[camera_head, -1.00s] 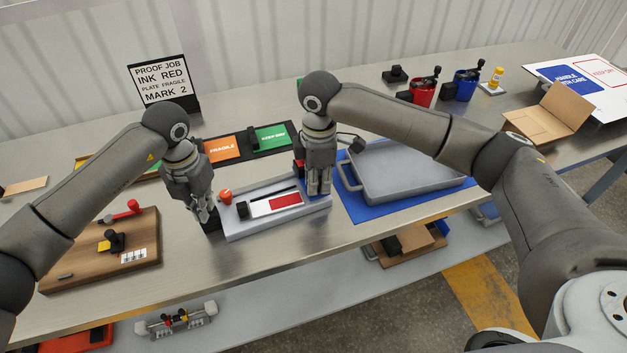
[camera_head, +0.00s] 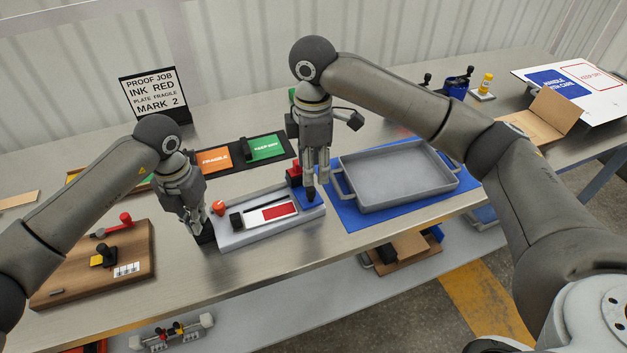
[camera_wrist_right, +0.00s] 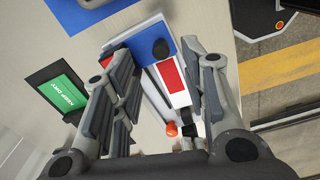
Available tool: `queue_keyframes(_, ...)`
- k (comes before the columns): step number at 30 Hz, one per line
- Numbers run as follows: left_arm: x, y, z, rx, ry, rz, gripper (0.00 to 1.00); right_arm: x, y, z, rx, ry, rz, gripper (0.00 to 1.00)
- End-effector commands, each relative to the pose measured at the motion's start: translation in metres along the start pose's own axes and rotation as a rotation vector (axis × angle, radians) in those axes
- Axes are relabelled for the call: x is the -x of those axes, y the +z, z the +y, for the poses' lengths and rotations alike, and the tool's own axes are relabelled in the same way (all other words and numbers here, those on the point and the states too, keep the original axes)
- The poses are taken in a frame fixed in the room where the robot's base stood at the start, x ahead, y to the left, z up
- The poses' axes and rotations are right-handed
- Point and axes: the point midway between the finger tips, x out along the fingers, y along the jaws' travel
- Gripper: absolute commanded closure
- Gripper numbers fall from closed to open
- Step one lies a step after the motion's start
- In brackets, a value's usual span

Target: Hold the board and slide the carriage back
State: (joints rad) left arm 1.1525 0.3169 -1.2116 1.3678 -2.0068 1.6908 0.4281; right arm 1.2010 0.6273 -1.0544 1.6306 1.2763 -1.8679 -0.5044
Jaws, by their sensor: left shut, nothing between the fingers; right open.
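The pale grey board (camera_head: 240,239) lies along the front of the bench. It bears a white strip with a red rectangle (camera_head: 280,211), a black block (camera_head: 236,221) and an orange knob (camera_head: 218,207). A blue piece (camera_head: 314,203) sits at its right end; the right wrist view shows a dark round knob (camera_wrist_right: 161,48) there. I cannot tell for sure which part is the carriage. My left gripper (camera_head: 196,231) is shut and empty at the board's left end, beside a black piece. My right gripper (camera_head: 309,193) is open above the blue end; contact is unclear.
A grey tray (camera_head: 398,206) on a blue mat stands close to the right. Orange and green cards (camera_head: 214,160) lie behind the board, and a wooden block (camera_head: 75,278) lies at the left. Bare bench shows in front of the board.

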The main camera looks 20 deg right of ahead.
Motion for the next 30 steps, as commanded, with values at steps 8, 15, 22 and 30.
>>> queue_keyframes(8, -0.006, -0.004, 0.001, 0.002, 0.002, 0.014, 1.0, 0.039, 0.0, 0.0, 0.0, 0.002, 0.001, 0.6)
queue_keyframes(15, -0.006, -0.004, 0.001, 0.002, 0.002, 0.014, 1.0, 0.044, 0.001, -0.001, -0.001, 0.001, 0.0, 0.6)
queue_keyframes(22, -0.006, -0.004, 0.001, 0.002, 0.002, 0.014, 1.0, 0.044, 0.001, -0.001, -0.001, 0.001, 0.0, 0.6)
queue_keyframes(30, 0.005, -0.003, 0.001, 0.001, 0.002, 0.012, 1.0, 0.049, 0.001, 0.0, -0.001, 0.001, 0.0, 0.6)
